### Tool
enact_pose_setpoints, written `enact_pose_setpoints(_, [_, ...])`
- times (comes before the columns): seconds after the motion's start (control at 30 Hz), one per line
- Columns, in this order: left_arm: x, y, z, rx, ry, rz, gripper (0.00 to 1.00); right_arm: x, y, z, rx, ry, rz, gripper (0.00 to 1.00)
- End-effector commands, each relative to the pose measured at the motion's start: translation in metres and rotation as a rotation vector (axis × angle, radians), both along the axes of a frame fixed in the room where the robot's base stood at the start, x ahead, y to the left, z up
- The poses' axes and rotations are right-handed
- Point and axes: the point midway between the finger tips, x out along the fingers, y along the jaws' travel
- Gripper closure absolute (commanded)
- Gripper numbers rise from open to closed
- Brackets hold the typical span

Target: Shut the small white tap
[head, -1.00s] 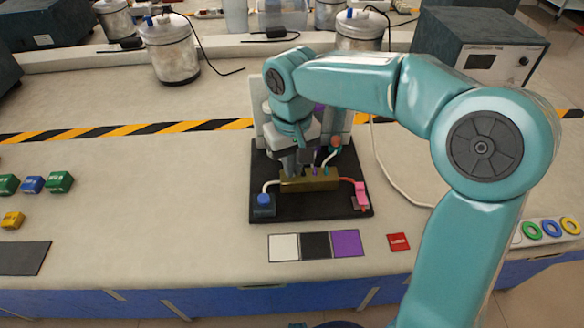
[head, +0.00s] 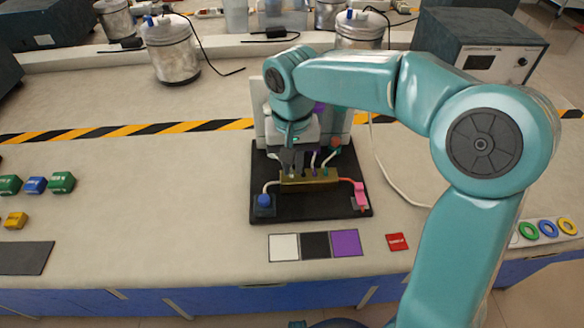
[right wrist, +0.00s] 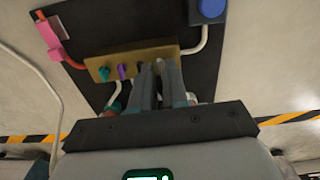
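The small white tap (right wrist: 159,66) shows as a pale bit at the right end of the brass manifold's row of taps in the right wrist view. The brass manifold (head: 309,180) sits on a black board (head: 310,205) in the head view. My right gripper (right wrist: 159,79) points at the manifold, with its two fingertips close together around the white tap. A narrow gap shows between the fingers. Whether they press on the tap cannot be told, and they hide much of it. In the head view my right gripper (head: 291,168) is over the manifold's left part. My left gripper is out of view.
Purple (right wrist: 122,71) and teal (right wrist: 139,68) taps stand close beside the fingers. A blue knob (head: 264,203) and a pink fitting (head: 360,196) flank the manifold. White, black and purple squares (head: 346,242) lie in front.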

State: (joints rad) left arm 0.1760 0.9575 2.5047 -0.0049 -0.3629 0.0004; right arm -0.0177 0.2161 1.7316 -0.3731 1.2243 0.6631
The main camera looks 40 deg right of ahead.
Motion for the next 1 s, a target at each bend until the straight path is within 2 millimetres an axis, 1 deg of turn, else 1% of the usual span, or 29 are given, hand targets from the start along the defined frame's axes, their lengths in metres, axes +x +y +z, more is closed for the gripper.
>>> enact_pose_setpoints(0.03, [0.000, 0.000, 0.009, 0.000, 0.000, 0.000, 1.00, 0.000, 0.000, 0.010, 0.000, -0.001, 0.000, 0.86])
enact_pose_setpoints(0.1, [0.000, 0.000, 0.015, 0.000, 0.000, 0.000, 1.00, 0.000, 0.000, 0.016, 0.000, -0.001, 0.000, 0.86])
enact_pose_setpoints(0.6, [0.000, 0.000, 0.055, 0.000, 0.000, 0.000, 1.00, 0.000, 0.000, 0.060, 0.000, 0.000, 0.001, 0.86])
enact_pose_setpoints(0.7, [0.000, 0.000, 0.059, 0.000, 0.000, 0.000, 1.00, 0.000, 0.000, 0.064, 0.000, 0.000, 0.001, 0.86])
enact_pose_setpoints(1.0, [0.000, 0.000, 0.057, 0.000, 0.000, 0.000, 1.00, 0.000, 0.000, 0.062, 0.000, 0.000, 0.001, 0.86])
